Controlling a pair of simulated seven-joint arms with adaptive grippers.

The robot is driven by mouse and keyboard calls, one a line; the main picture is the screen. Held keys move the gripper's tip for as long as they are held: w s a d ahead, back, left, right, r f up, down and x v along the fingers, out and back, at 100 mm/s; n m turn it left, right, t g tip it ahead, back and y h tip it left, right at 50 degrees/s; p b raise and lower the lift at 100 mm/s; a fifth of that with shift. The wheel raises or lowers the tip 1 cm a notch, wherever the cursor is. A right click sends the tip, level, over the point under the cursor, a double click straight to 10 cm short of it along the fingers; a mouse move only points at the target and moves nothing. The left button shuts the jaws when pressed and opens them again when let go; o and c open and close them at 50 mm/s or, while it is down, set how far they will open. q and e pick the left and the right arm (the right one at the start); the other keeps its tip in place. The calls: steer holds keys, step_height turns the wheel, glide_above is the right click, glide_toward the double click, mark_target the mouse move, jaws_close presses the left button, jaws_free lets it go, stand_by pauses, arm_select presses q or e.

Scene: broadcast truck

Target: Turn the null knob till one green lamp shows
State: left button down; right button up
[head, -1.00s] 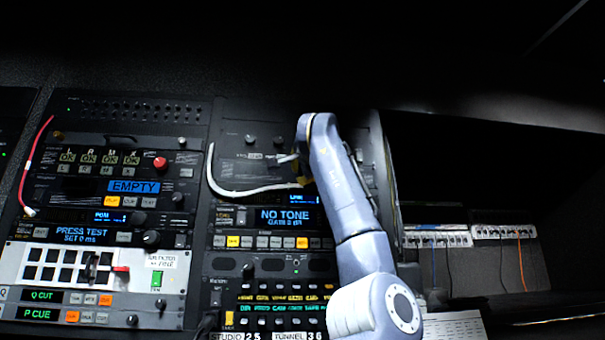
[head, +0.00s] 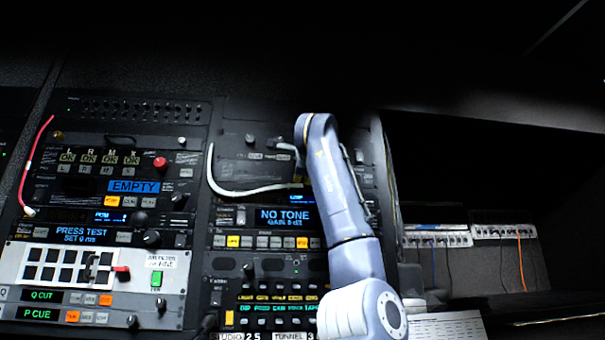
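The right rack column holds a unit with a blue display (head: 285,216) reading "NO TONE" and a gain line. Above it is a dark panel with small knobs, one at its upper left (head: 250,139). I cannot tell which knob is the null knob; its label is not readable. My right arm crosses this panel from the lower right. Part of my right gripper (head: 287,149) shows at the upper panel, left of the arm's end. Its fingertips are mostly hidden or dark, so I cannot see whether it touches a knob. My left gripper is out of view.
A white cable (head: 245,190) loops across the panel beside my arm. The left rack has an "EMPTY" display (head: 134,187), a red knob (head: 160,163), a red cable (head: 36,150) and a green-lit switch (head: 156,279). Patch strips (head: 437,238) and papers (head: 447,327) lie right.

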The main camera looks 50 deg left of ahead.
stand_by(0.3)
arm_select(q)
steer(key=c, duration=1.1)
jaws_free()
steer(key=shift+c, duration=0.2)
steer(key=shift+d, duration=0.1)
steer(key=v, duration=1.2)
